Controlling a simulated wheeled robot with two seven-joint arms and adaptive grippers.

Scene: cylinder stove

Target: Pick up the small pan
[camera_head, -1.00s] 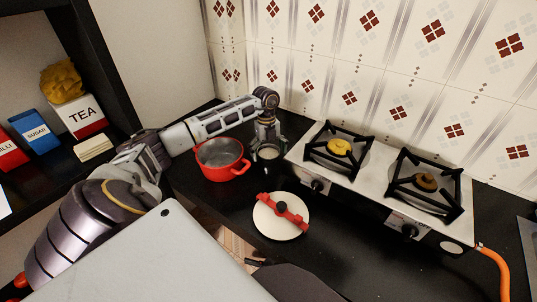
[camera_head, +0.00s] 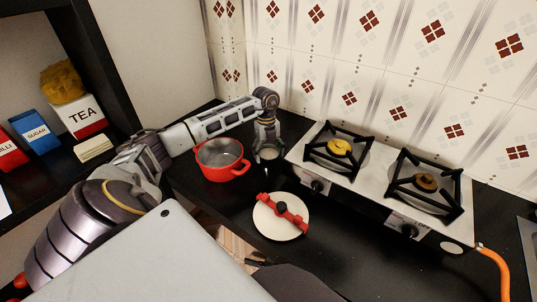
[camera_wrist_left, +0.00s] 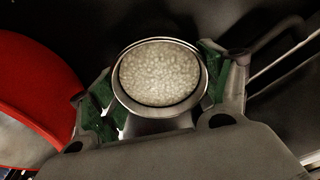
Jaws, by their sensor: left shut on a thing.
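The small pan (camera_head: 268,153) is a little round metal vessel on the black counter, between the red pot and the stove. In the left wrist view the small pan (camera_wrist_left: 160,73) shows from above, with a shiny rim and a pale, grainy inside. My left gripper (camera_head: 267,151) reaches down over it from above. In the wrist view the left gripper's green-padded fingers (camera_wrist_left: 158,95) are shut on the pan, one on each side. I cannot tell whether the pan is clear of the counter. My right gripper is not in view.
A red pot (camera_head: 222,160) stands close to the left of the small pan. A gas stove (camera_head: 372,181) stands to the right. A white lid with a red handle (camera_head: 281,217) lies in front. Boxes fill the shelf at left, including a tea box (camera_head: 82,116).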

